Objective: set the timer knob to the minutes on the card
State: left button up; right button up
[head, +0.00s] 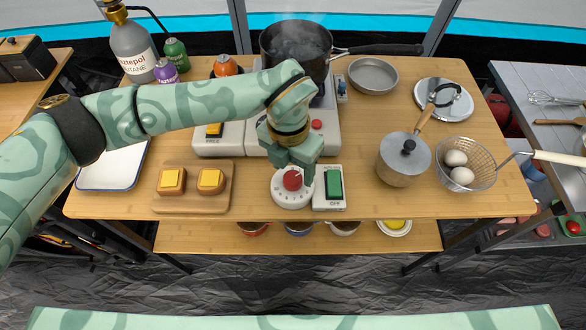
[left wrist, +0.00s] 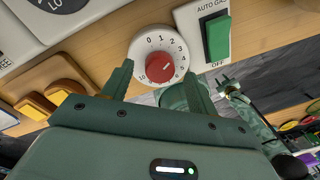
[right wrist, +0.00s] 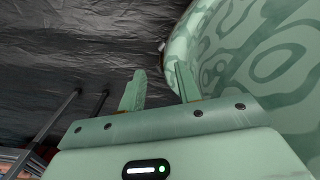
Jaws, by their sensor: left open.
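The timer is a round white dial (head: 292,196) with a red knob (head: 293,179), at the table's front edge. In the left wrist view the red knob (left wrist: 160,67) sits amid printed numbers, with 0 to 4 readable along the top and right. I cannot tell clearly which number it points to. My left gripper (head: 294,166) is open just above the dial, its fingers (left wrist: 159,75) apart on either side of the knob's near part in the left wrist view. My right gripper (right wrist: 160,70) is open and empty, away from the table. I see no card.
A green switch (head: 334,183) on a white base stands right of the dial. A board (head: 192,201) with two yellow-topped pieces lies left. A steaming pot (head: 296,48) is on the stove behind. A lidded saucepan (head: 402,165) and an egg basket (head: 478,181) stand right.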

aim_at(289, 173)
pick_arm(q)
notch_tip(289, 173, up, 14)
jog(key=p, duration=0.2)
jog(key=shift+w+a, duration=0.2)
jog(key=shift+a, duration=0.15)
